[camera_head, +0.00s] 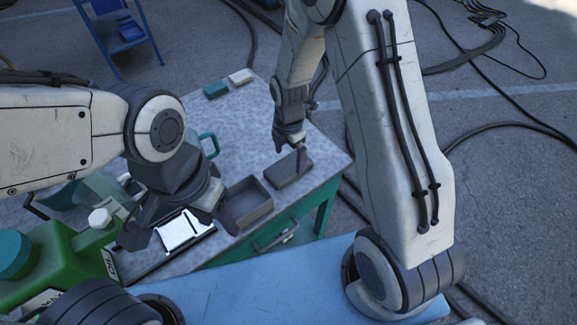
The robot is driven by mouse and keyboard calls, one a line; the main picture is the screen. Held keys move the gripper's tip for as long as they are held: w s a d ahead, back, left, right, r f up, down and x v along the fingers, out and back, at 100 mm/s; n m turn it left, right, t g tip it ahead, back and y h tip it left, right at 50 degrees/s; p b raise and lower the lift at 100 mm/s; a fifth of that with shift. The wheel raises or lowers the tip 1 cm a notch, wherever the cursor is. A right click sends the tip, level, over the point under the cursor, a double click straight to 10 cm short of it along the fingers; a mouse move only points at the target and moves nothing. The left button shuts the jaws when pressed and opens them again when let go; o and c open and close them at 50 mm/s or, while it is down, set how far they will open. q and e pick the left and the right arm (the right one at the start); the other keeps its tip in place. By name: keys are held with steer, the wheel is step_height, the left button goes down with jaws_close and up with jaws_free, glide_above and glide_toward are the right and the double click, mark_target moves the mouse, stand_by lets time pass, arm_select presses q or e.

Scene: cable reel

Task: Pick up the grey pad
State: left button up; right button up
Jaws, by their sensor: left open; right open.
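The grey pad appears to be the flat dark-grey slab (283,174) lying on the worktop near its right corner. My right gripper (290,153) is open, pointing down at this slab, with one finger in front of its upper face. I cannot tell whether that finger touches it. My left gripper (180,231) is open, its fingers spread on either side of a bright white panel (178,232) in a dark tray. Whether it touches the panel is unclear.
An open grey box (254,214) stands between my grippers on the speckled worktop (240,125). A teal block (216,89) and a white block (241,76) lie at the back. Cables (480,65) run over the floor.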

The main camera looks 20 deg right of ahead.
mark_target(288, 165)
steer(key=shift+f+p, duration=0.3)
steer(key=shift+f, duration=1.55)
steer(key=c, duration=1.1)
steer(key=shift+r, duration=0.1)
